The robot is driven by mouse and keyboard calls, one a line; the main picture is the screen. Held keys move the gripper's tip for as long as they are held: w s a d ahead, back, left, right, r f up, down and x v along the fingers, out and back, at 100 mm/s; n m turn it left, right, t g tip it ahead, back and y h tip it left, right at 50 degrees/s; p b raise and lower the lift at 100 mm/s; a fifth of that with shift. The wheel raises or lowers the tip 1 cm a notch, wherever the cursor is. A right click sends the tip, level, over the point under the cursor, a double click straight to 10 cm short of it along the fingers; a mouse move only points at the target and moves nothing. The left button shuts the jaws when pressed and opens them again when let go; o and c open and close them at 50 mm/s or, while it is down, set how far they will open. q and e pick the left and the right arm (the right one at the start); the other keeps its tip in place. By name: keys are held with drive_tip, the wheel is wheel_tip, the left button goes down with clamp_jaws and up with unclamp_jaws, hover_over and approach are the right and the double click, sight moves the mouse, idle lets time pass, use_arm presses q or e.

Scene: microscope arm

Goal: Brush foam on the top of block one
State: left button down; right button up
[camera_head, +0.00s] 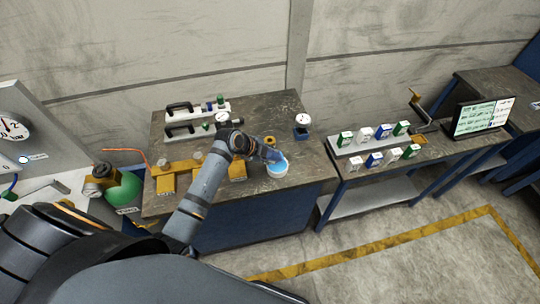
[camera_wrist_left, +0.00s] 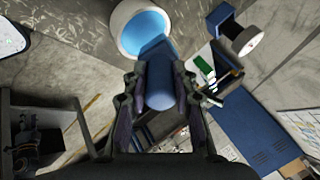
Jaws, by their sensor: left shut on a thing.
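My left gripper (camera_head: 258,148) is over the right part of the dark workbench. It is shut on a blue brush (camera_wrist_left: 158,90), which lies between both fingers in the left wrist view (camera_wrist_left: 157,76). The brush's far end overlaps a white bowl (camera_head: 279,174) with light blue content; I cannot tell if it touches the content. The bowl also shows in the left wrist view (camera_wrist_left: 117,24). A yellow brass piece with block-like ends (camera_head: 165,184) lies on the bench, partly hidden by my left arm. I cannot read which block is one. My right gripper is out of view.
Two white fixtures with black handles (camera_head: 180,107) stand at the bench's back left. A round gauge on a dark blue base (camera_head: 302,132) stands at back right. A green cylinder (camera_head: 124,192) is left of the bench. A second bench to the right holds small boxes (camera_head: 364,133).

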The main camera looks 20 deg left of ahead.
use_arm(q)
drive_tip(key=shift+r+p, duration=1.55)
drive_tip(key=shift+r, duration=0.85)
drive_tip(key=shift+a, duration=0.15)
drive_tip(key=a+r+b, duration=0.3)
drive_tip(key=a+b, duration=0.1)
drive_tip(key=a, duration=0.1)
drive_tip(key=m+h+b, duration=0.1)
drive_tip(key=m+b, duration=0.1)
drive_tip(key=b, duration=0.5)
approach(269, 151)
wheel_tip(269, 151, up, 3)
drive_tip(key=s+d+m+g+b, duration=0.1)
drive_tip(key=s+d+b, duration=0.1)
drive_tip(key=s+d, duration=0.3)
drive_tip(key=s, duration=0.3)
drive_tip(key=shift+s+m+g+h, duration=0.3)
drive_tip(key=shift+s+g+h, duration=0.05)
drive_tip(key=shift+g+h, duration=0.05)
